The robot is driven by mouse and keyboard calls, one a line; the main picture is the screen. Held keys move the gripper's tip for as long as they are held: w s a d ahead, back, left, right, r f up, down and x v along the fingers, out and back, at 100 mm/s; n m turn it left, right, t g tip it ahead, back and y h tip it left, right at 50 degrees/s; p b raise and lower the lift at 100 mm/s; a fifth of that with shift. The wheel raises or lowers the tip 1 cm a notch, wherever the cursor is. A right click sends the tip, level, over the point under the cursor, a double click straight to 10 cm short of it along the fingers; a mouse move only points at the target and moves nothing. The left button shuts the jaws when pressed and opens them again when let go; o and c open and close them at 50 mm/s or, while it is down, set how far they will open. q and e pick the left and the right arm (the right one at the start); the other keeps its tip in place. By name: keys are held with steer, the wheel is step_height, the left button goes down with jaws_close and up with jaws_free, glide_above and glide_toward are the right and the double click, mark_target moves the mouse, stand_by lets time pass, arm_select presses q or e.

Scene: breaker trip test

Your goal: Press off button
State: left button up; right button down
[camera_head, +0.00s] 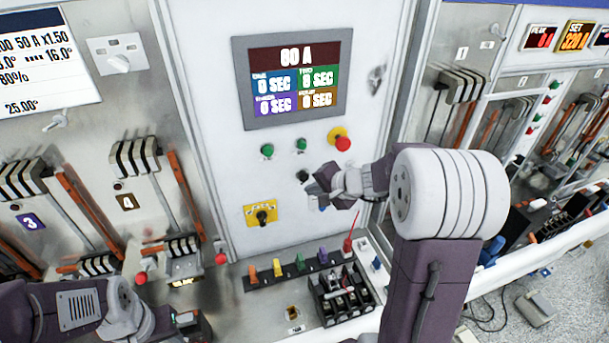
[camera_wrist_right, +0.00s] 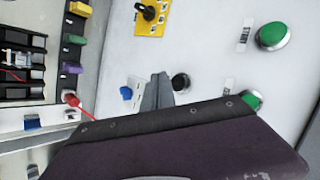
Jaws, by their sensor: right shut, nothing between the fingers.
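The white panel carries a black round button (camera_head: 303,176), two green buttons (camera_head: 267,151) and a red mushroom button (camera_head: 343,143) on a yellow base. Which one is the off button cannot be read from the labels. My right gripper (camera_head: 314,189) is shut and empty, just below the black button in the head view. In the right wrist view the fingertips (camera_wrist_right: 160,90) are just left of the black button (camera_wrist_right: 180,83), and contact cannot be told. A green button (camera_wrist_right: 272,36) is at upper right there. My left arm is at the lower left; its fingers are not clear.
A yellow rotary switch (camera_head: 262,216) is left of the right gripper. A display (camera_head: 293,76) sits above the buttons. Below are coloured sockets (camera_head: 300,262), a red plug (camera_head: 348,245) and a black terminal block (camera_head: 342,296). Breaker levers (camera_head: 134,157) stand on the left.

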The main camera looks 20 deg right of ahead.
mark_target(304, 177)
steer(key=shift+w, duration=0.85)
steer(key=shift+w, duration=0.15)
stand_by(1.3)
steer(key=shift+w+d, duration=0.1)
steer(key=shift+w, duration=0.15)
